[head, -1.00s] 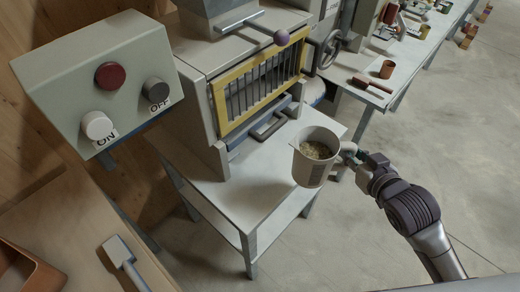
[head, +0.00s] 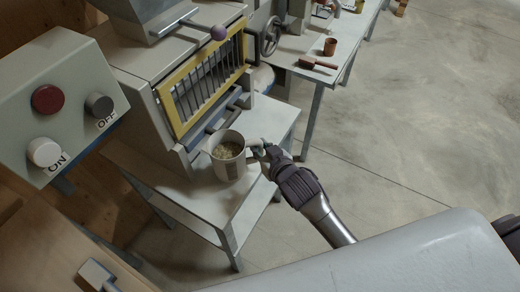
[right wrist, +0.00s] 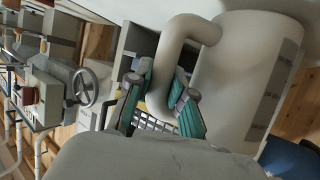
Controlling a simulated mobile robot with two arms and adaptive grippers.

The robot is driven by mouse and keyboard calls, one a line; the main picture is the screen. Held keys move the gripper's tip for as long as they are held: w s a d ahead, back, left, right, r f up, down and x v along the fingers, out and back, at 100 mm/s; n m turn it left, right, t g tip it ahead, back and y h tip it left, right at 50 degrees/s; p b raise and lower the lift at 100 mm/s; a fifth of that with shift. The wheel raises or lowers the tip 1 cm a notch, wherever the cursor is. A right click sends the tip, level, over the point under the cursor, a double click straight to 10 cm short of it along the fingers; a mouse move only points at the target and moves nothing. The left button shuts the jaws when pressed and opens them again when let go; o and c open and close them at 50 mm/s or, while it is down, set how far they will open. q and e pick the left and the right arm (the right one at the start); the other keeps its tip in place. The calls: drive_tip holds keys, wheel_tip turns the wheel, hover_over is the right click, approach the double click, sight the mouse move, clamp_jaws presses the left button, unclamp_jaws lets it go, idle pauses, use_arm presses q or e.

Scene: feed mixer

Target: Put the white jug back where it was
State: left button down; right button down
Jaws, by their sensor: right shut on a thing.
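The white jug (head: 228,162) shows in the head view over the grey stand's top (head: 212,200), in front of the mixer. It looks upright and holds pale, grainy feed. My right gripper (head: 260,149) is shut on the jug's handle from the right. In the right wrist view the fingers (right wrist: 160,105) are around the handle, and the jug's body (right wrist: 245,85) is at the right. I cannot tell whether the jug's base touches the stand. My left gripper is not in view.
The mixer has a yellow-framed grille (head: 205,88) behind the jug. A control box (head: 60,115) with ON and OFF buttons is at the left. A table at the back holds a brown cup (head: 330,46) and a brush (head: 318,63). The floor at the right is clear.

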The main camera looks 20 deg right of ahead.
drive_tip(key=shift+f, duration=0.8)
drive_tip(key=shift+f, duration=0.15)
drive_tip(key=c, duration=1)
unclamp_jaws()
drive_tip(key=shift+c, duration=0.2)
